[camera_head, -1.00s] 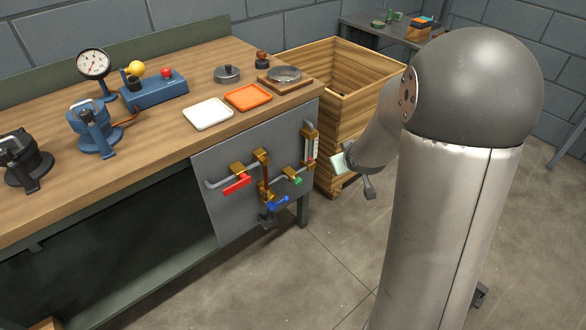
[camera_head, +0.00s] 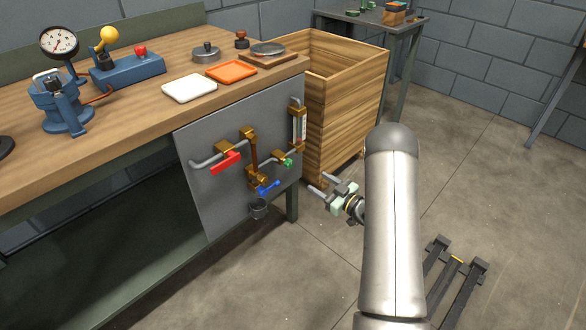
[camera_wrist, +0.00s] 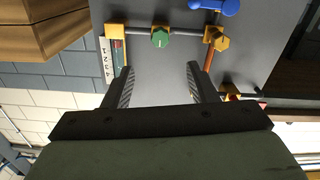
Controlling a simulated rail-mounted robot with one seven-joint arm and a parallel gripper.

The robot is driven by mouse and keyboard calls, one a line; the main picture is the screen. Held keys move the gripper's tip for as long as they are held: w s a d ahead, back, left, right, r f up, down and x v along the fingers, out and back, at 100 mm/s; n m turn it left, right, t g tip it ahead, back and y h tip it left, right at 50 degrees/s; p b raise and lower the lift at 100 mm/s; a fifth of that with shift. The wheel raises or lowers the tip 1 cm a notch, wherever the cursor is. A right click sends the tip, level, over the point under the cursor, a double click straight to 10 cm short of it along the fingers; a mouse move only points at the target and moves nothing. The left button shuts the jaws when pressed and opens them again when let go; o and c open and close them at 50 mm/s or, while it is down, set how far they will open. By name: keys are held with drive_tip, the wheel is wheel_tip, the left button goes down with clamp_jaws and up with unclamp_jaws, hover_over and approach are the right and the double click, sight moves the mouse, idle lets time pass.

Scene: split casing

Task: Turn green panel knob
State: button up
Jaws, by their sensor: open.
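The green knob (camera_head: 287,162) sits on a brass valve body on the grey panel (camera_head: 215,205), at the right of the pipework. In the wrist view the green knob (camera_wrist: 160,40) shows beyond my fingertips, roughly midway between them, with a pale mark on its face. My gripper (camera_head: 320,184) is to the right of and a little below the knob in the head view, clear of the panel. In the wrist view my gripper (camera_wrist: 158,72) is open and empty, its two dark fingers apart with grey panel between them.
A red lever (camera_head: 226,163), a blue lever (camera_head: 268,188) and a gauge tube (camera_head: 299,125) are on the same panel near the knob. A wooden crate (camera_head: 340,120) stands right of the bench, behind my gripper. Trays lie on the bench top (camera_head: 130,115).

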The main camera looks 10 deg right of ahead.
sight(291, 165)
drive_tip(key=b+x, duration=0.1)
drive_tip(key=x, duration=1.2)
drive_tip(key=shift+b, duration=0.3)
drive_tip(key=shift+f, duration=0.1)
drive_tip(key=c, duration=1)
